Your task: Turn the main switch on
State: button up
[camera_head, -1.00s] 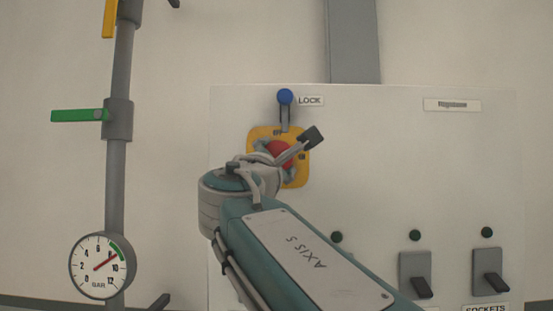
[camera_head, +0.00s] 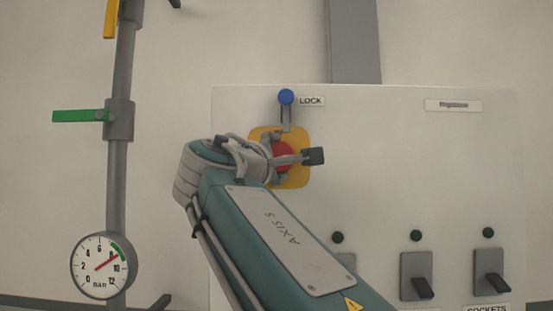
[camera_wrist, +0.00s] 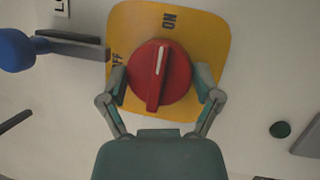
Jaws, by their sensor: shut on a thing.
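The main switch is a round red knob (camera_head: 285,152) on a yellow plate (camera_head: 299,139) on the white panel. The wrist view shows the knob (camera_wrist: 176,85) with a raised ridge and a white mark. The mark points up towards the ON label (camera_wrist: 168,20), at the plate's top; the OFF label (camera_wrist: 117,60) is to the left, partly behind a finger. My gripper (camera_wrist: 160,83) is shut on the knob, one finger on either side. In the head view my gripper (camera_head: 274,158) hides the knob's left part.
A blue-balled lock lever (camera_head: 286,97), labelled LOCK, stands just above the yellow plate. Grey switches (camera_head: 416,270) with green buttons sit lower right. A pipe (camera_head: 117,190) with a green handle and a gauge (camera_head: 101,265) is on the left.

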jog(key=shift+w+a+f, duration=0.1)
jog(key=shift+w+f, duration=0.05)
jog(key=shift+f, duration=0.2)
jog(key=o, duration=0.9)
jog(key=shift+r, duration=0.15)
jog(key=shift+s+a, duration=0.15)
jog(key=shift+s, duration=0.3)
jog(key=v, duration=1.1)
jog(key=shift+a+f, duration=0.1)
jog(key=shift+f, duration=0.1)
